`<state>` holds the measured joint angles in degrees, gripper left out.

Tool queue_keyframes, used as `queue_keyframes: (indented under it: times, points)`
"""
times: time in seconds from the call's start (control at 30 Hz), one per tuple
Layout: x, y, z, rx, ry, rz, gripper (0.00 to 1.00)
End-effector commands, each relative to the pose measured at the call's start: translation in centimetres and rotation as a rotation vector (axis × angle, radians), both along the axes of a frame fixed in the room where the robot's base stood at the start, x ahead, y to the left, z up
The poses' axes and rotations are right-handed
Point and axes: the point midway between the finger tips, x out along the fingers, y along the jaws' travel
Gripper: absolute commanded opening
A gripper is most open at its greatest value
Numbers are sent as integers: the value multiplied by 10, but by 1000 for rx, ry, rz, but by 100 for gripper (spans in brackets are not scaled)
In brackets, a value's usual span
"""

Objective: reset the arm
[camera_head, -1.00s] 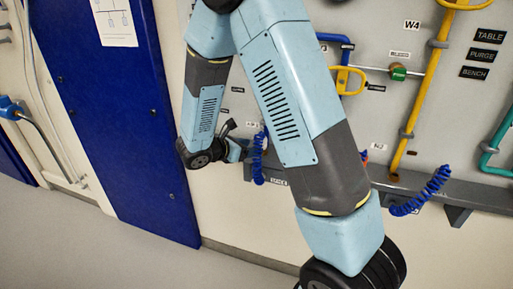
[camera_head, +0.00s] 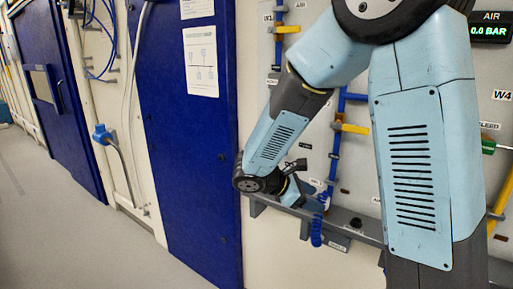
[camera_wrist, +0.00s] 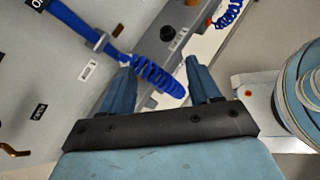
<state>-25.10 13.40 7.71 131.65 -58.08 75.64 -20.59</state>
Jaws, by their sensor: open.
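My arm crosses the right half of the head view in front of the wall panel. Its wrist is low, by the grey rail, and my gripper (camera_wrist: 160,66) shows in the wrist view with its two blue fingers apart. A coiled blue hose (camera_wrist: 158,82) shows between the fingers in that view. I cannot tell whether they touch it or whether it lies beyond them. In the head view the blue coil (camera_head: 317,230) hangs at the rail just right of my wrist. The fingertips are too small to make out there.
The grey rail (camera_head: 356,224) runs along the panel's foot. Yellow valve handles (camera_head: 352,128) and blue pipes stand out from the panel. A blue door (camera_head: 190,120) is left of my arm. Open grey floor (camera_head: 70,210) lies at the lower left.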

Motion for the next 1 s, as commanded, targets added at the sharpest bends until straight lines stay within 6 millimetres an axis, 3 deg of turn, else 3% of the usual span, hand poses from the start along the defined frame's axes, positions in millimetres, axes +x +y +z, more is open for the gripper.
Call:
queue_keyframes:
  times: [0.1, 0.4, 0.7, 1.0]
  points:
    - [-19, -21, 19, 106, -71, -121, 62]
    - [-68, -54, 54, 381, -259, -418, 62]
    - [-114, -69, 82, 667, -470, -695, 62]
    - [-152, -72, 111, 966, -697, -950, 62]
